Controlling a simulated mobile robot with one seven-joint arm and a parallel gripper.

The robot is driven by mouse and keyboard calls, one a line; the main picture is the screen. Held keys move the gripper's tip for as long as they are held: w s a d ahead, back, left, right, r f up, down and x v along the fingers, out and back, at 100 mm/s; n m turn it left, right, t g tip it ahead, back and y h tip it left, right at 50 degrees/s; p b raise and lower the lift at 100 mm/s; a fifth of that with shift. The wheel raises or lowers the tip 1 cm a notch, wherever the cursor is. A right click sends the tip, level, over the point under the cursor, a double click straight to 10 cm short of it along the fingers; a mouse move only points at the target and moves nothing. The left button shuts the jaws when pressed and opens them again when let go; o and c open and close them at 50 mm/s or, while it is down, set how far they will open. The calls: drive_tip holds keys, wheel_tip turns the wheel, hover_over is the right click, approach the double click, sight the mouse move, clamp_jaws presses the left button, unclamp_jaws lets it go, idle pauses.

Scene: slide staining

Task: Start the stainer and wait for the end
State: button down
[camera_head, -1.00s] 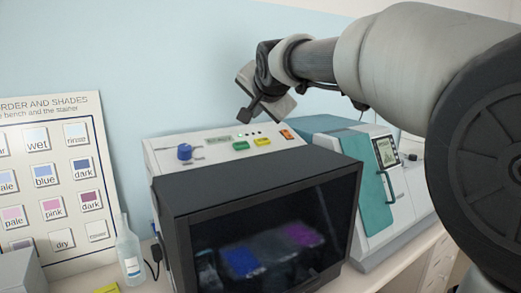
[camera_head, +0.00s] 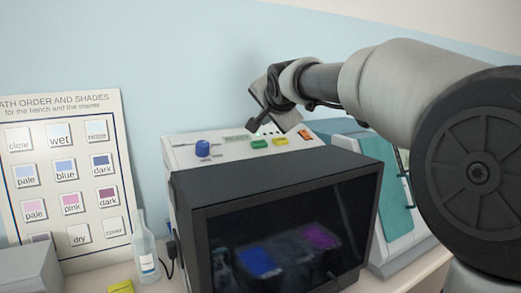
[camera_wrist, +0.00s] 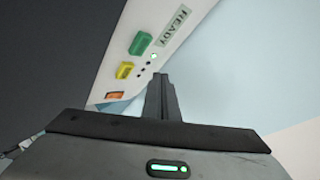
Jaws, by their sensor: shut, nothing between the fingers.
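The stainer (camera_head: 190,215) stands on the bench with a dark front window, through which blue and purple baths show dimly. Its top panel has a blue knob (camera_head: 203,148), a green button (camera_head: 260,144), a yellow button (camera_head: 281,141) and an orange switch (camera_head: 305,135). In the wrist view the display (camera_wrist: 174,25) reads READY, and one small lamp (camera_wrist: 154,56) beside it glows green. The green button (camera_wrist: 140,43) looks unpressed. My gripper (camera_head: 252,123) is shut and empty, above and behind the button panel, apart from the buttons. Its fingers (camera_wrist: 160,80) point toward the panel's lamp row.
A chart of bath order and shades (camera_head: 65,170) leans on the wall at left. A clear bottle (camera_head: 146,250) stands left of the stainer, by a black cable. A teal-fronted machine (camera_head: 397,205) stands close at right. A yellow item (camera_head: 121,287) lies at the front left.

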sight(262, 153)
drive_tip(key=shift+w+a+f+b, duration=0.2)
drive_tip(key=shift+f+b, duration=0.2)
drive_tip(key=shift+f, duration=0.25)
drive_tip(key=shift+w+a+f+b, duration=0.1)
drive_tip(key=shift+w+f+b, duration=0.2)
drive_tip(key=shift+f, duration=0.4)
drive_tip(key=shift+w+a+f+b, duration=0.15)
drive_tip(key=shift+f+b, duration=0.3)
drive_tip(key=shift+f, duration=0.2)
drive_tip(key=shift+f, duration=0.1)
idle(0.4)
drive_tip(key=shift+w+a+f+b, duration=0.1)
drive_tip(key=shift+f+b, duration=0.15)
drive_tip(key=shift+b, duration=0.15)
